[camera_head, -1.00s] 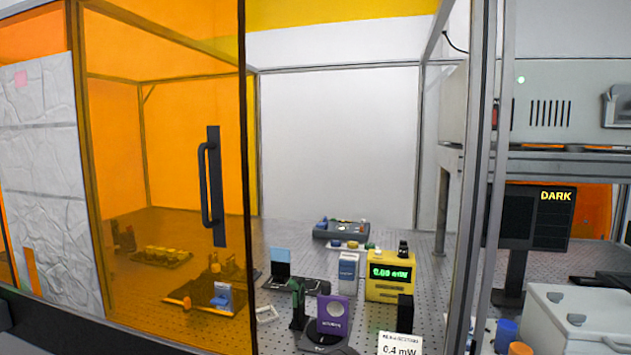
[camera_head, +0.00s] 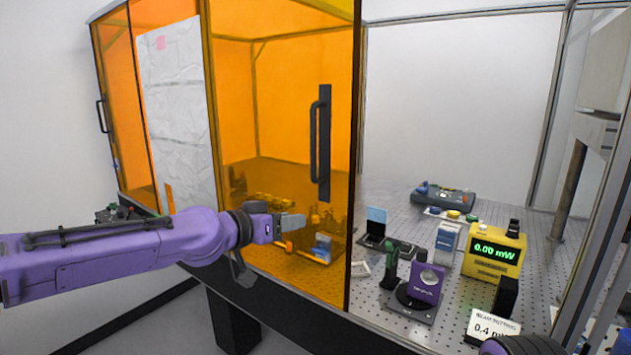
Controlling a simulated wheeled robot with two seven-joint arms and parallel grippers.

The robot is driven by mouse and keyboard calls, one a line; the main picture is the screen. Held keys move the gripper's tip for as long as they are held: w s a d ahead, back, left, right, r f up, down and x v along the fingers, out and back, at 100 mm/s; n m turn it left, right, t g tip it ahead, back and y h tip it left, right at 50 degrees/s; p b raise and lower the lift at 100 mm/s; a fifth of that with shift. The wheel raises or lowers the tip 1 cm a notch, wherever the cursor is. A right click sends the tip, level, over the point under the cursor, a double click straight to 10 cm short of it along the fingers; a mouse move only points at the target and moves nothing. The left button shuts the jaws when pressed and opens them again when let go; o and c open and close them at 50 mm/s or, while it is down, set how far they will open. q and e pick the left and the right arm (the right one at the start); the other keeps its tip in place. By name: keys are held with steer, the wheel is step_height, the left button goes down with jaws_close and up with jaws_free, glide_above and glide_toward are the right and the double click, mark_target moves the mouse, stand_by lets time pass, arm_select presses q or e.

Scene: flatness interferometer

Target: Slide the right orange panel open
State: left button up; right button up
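The right orange panel (camera_head: 285,90) is a see-through sheet in the front of the enclosure, with a dark vertical handle (camera_head: 322,145) near its right edge. To the right of that edge the front of the enclosure is uncovered. My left gripper (camera_head: 292,222) is in front of the panel's lower part, below and left of the handle and apart from it in the picture. Its fingers are seen from the side, so I cannot tell whether they are open. My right gripper is not in view; a purple piece of my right arm shows at the bottom right edge.
Inside the enclosure stand a yellow power meter (camera_head: 494,254) reading 0.00 mW, a purple optic mount (camera_head: 427,284), a grey tray (camera_head: 443,195) and a small sign (camera_head: 492,327). Another handle (camera_head: 102,116) is on the far left orange panel. A metal post (camera_head: 612,275) stands at right.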

arm_select(q)
step_height(320, 180, up, 16)
steer(key=s+a+m+h, duration=0.2)
steer(key=s+m+h, duration=0.1)
steer(key=m, duration=0.1)
steer(key=p, duration=0.5)
glide_above(314, 175)
steer(key=shift+w+f+t, duration=0.15)
steer(key=shift+w+t, duration=0.2)
steer(key=shift+t, duration=0.05)
jaws_close()
